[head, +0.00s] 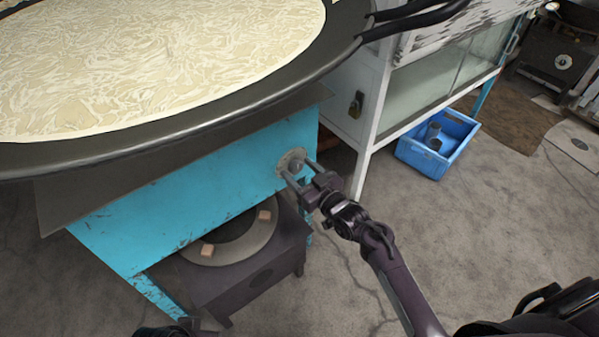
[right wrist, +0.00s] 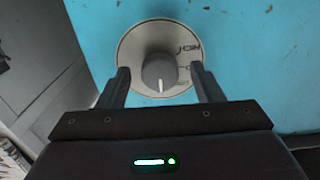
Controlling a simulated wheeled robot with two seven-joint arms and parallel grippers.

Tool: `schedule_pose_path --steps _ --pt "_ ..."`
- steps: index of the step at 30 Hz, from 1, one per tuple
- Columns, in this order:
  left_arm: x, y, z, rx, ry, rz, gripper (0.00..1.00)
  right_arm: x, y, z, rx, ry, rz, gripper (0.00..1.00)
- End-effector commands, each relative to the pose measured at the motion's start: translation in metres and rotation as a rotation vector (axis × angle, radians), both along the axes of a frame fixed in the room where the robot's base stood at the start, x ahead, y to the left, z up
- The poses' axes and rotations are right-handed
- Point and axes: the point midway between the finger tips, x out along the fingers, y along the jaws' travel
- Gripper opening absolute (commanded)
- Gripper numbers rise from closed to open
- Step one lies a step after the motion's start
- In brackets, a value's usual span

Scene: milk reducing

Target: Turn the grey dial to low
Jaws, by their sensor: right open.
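The grey dial (head: 295,166) sits on a round pale plate on the front of the blue stove stand (head: 200,190). In the right wrist view the dial (right wrist: 159,72) shows a white pointer mark aimed down, and the plate (right wrist: 135,50) has dark lettering on its right side. My right gripper (head: 297,172) is at the dial. In the right wrist view its open fingers (right wrist: 160,78) stand on either side of the knob, with gaps showing between. At the bottom left of the head view a dark part, perhaps of my left arm, shows; its gripper cannot be made out.
A wide black pan (head: 200,130) of pale creamy liquid rests above the stand. A dark burner block (head: 250,280) stands below it. A white glass-sided cabinet (head: 365,115) and a blue crate (head: 425,160) are to the right. Grey floor is clear in front.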

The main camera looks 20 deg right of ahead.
Motion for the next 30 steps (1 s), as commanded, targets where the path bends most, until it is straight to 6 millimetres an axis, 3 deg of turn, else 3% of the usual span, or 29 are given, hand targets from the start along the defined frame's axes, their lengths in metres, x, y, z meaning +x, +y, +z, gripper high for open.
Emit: schedule_pose_path --steps 10,20,30 --pt "0.0010 -0.0020 0.0000 -0.006 -0.010 -0.003 0.36 0.0052 0.0021 -0.0002 0.000 0.001 0.000 0.60" --pt "0.0007 -0.0020 0.0000 -0.006 -0.010 -0.003 0.36 0.0049 0.0019 -0.0003 0.000 0.001 0.000 0.17" --pt "-0.0005 -0.0009 0.0012 -0.002 -0.001 -0.001 0.36 0.0047 0.0016 0.0000 -0.051 -0.017 0.002 0.15"
